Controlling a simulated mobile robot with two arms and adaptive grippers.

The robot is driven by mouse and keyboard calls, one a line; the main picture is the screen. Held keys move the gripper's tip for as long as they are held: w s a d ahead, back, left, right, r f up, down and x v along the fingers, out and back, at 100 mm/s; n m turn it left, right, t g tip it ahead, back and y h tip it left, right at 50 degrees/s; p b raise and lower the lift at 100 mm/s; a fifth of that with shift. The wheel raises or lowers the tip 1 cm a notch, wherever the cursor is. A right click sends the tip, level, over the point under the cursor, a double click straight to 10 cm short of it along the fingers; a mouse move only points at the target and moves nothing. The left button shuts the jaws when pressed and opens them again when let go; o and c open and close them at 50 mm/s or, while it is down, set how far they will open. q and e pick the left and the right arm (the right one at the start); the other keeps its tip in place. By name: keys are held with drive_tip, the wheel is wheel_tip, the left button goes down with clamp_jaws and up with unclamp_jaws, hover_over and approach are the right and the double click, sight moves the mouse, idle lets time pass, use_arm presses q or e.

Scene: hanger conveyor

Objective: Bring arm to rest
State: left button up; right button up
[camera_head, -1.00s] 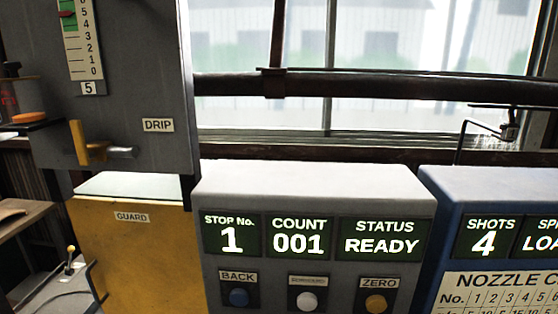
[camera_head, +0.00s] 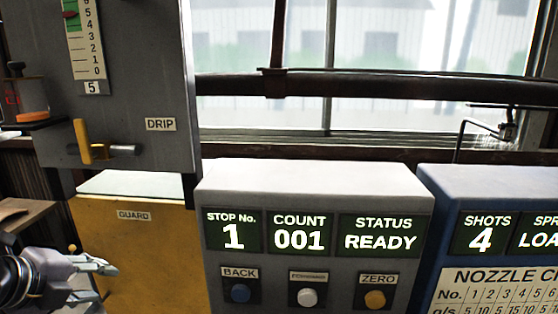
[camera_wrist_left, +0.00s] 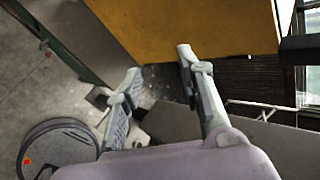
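My left gripper (camera_head: 108,283) is at the lower left of the head view, in front of the yellow guard panel (camera_head: 150,260). In the left wrist view the same gripper (camera_wrist_left: 160,64) has its two fingers apart with nothing between them. The guard panel (camera_wrist_left: 190,25) fills the top of that view, beyond the fingertips; I cannot tell the exact gap. My right gripper is in neither view.
A grey control box (camera_head: 310,177) with BACK (camera_head: 239,293) and ZERO (camera_head: 375,299) buttons stands right of the guard. A blue box (camera_head: 480,185) is further right. A DRIP panel (camera_head: 150,60) with a yellow-handled lever (camera_head: 82,140) is above the guard.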

use_arm(q)
drive_tip(key=s+d+f+n+g, duration=0.1)
drive_tip(key=d+f+n, duration=0.15)
drive_tip(key=f, duration=0.45)
drive_tip(key=s+d+f+n+g, duration=0.1)
drive_tip(key=d+f+n, duration=0.1)
drive_tip(key=f+n, duration=0.35)
drive_tip(key=s+d+f+n+g+y, duration=0.15)
drive_tip(key=s+d+f+n, duration=0.25)
drive_tip(key=s+f+n, duration=0.45)
drive_tip(key=s+d+f+n+g, duration=0.2)
drive_tip(key=s+d+f+n, duration=0.25)
drive_tip(key=s+f, duration=0.65)
wheel_tip(320, 180, down, 28)
drive_tip(key=a+g+b, duration=0.1)
drive_tip(key=g+b, duration=0.1)
drive_tip(key=b, duration=0.1)
drive_tip(key=s+a+f+b, duration=0.3)
drive_tip(key=s+f, duration=1.5)
drive_tip(key=f, duration=0.2)
drive_tip(key=shift+g, duration=0.35)
drive_tip(key=shift+f, duration=0.1)
